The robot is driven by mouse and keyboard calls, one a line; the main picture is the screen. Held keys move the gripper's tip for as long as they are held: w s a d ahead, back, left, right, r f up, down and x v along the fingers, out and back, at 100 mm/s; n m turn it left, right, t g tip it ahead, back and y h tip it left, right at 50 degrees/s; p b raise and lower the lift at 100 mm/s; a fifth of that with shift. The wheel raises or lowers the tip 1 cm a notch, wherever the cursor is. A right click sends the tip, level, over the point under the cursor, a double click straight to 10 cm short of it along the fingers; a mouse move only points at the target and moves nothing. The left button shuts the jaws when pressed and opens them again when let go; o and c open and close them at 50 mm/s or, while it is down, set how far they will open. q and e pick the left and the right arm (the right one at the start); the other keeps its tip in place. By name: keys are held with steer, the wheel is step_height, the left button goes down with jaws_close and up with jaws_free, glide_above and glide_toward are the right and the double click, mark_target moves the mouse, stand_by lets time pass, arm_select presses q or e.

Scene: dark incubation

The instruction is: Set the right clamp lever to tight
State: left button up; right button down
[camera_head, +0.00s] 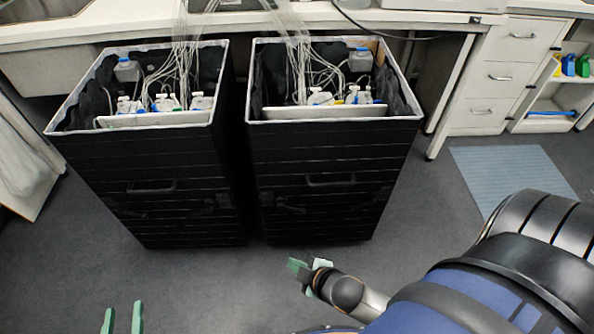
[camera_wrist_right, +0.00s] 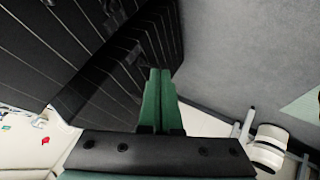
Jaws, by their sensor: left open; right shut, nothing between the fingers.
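Two black boxes stand side by side under the bench, the left one (camera_head: 150,185) and the right one (camera_head: 320,165). Dark fittings that look like a clamp lever (camera_head: 290,204) and a handle (camera_head: 330,181) sit on the right box's front; the lever's setting is too dark to tell. Similar fittings show on a black box face in the right wrist view (camera_wrist_right: 60,45). My right gripper (camera_head: 297,266) is shut and empty, in front of and below the right box, apart from it; its green fingers meet in the wrist view (camera_wrist_right: 158,75). My left gripper (camera_head: 122,315) is open and empty at the bottom left.
Both boxes are open on top and hold bottles with tubes running up to the bench (camera_head: 130,22). White drawers (camera_head: 497,75) and a shelf (camera_head: 560,100) stand to the right, with a blue-grey mat (camera_head: 510,175) on the floor. Grey floor in front of the boxes is clear.

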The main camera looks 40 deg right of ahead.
mark_target(292, 208)
arm_select(q)
steer(key=s+d+r+m+t+h+b, duration=0.3)
steer(key=h+b, duration=0.8)
steer(key=b, duration=1.1)
step_height(292, 208, up, 6)
steer(key=s+m+t, duration=0.2)
steer(key=m+t, duration=0.2)
steer(key=m, duration=0.1)
steer(key=shift+s+d+f+t, duration=0.15)
steer(key=shift+d+f+t, duration=0.1)
steer(key=shift+d+t, duration=0.05)
arm_select(e)
steer(key=w+d+f+n+t+h, duration=0.1)
steer(key=w+d+f+n, duration=0.2)
steer(key=f, duration=0.4)
steer(key=w+d+f+n+t+h, duration=0.1)
steer(key=w+d+f+n+h, duration=0.1)
steer(key=w+d+f+n, duration=0.2)
steer(key=w+d+f+n+h, duration=0.1)
steer(key=w+d+f+n, duration=0.3)
steer(key=f+n, duration=0.5)
steer(key=shift+w+f+n+t+h, duration=0.35)
steer(key=shift+w+f, duration=0.2)
steer(key=shift+w, duration=0.6)
arm_select(q)
steer(key=shift+f, duration=0.1)
arm_select(e)
steer(key=shift+f, duration=0.1)
